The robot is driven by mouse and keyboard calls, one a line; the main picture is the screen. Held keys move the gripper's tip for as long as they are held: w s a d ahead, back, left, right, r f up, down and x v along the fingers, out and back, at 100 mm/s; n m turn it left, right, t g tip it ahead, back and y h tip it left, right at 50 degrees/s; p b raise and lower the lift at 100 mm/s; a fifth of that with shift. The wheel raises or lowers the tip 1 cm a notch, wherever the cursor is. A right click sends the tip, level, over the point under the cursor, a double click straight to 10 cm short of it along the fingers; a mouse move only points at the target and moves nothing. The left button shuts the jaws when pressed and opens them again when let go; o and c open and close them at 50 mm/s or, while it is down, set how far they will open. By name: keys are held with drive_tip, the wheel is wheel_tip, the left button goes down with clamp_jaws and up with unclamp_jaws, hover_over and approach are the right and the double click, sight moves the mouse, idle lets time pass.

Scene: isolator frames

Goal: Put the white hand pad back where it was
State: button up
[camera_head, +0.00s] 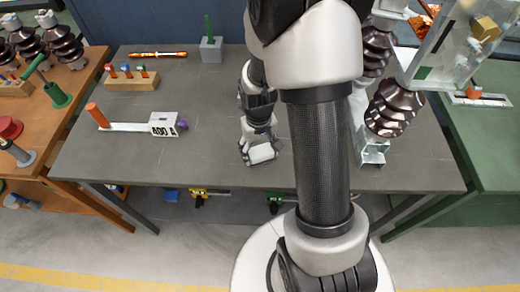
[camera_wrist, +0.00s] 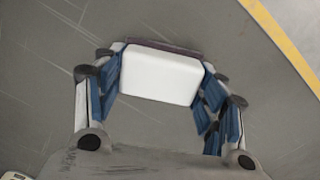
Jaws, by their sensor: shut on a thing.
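My gripper (camera_head: 260,138) is over the front middle of the grey table (camera_head: 215,155), pointing down. In the wrist view its blue-padded fingers (camera_wrist: 158,88) are closed on both sides of the white hand pad (camera_wrist: 160,72). The pad is a white block with rounded corners and a dark strip along its far edge. In the head view the pad (camera_head: 261,154) shows as a small pale block at the fingertips. I cannot tell whether it touches the table.
On the table's left stand a white "400 A" block (camera_head: 163,124) on a strip with an orange post (camera_head: 97,115), and a wooden rack (camera_head: 132,82). A grey block with a green rod (camera_head: 211,49) is at the back. A ribbed brown insulator (camera_head: 394,107) stands right of my arm.

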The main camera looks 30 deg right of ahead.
drive_tip(key=o, duration=1)
drive_tip(key=shift+o, duration=0.2)
wheel_tip(320, 180, up, 12)
drive_tip(key=p, duration=0.5)
wheel_tip(320, 180, up, 11)
drive_tip(key=n+t, duration=0.1)
drive_tip(key=t, duration=0.1)
hover_over(259, 150)
drive_tip(key=s+a, duration=0.4)
drive_tip(key=a, duration=0.1)
drive_tip(key=s+a+r+t, duration=0.1)
drive_tip(key=s+a+r, duration=0.1)
drive_tip(key=s, duration=0.3)
drive_tip(key=s+a+r+n+t, duration=0.1)
drive_tip(key=s+a+r, duration=0.2)
drive_tip(key=s+r, duration=0.2)
drive_tip(key=shift+a+t, duration=0.25)
drive_tip(key=shift+t, duration=0.05)
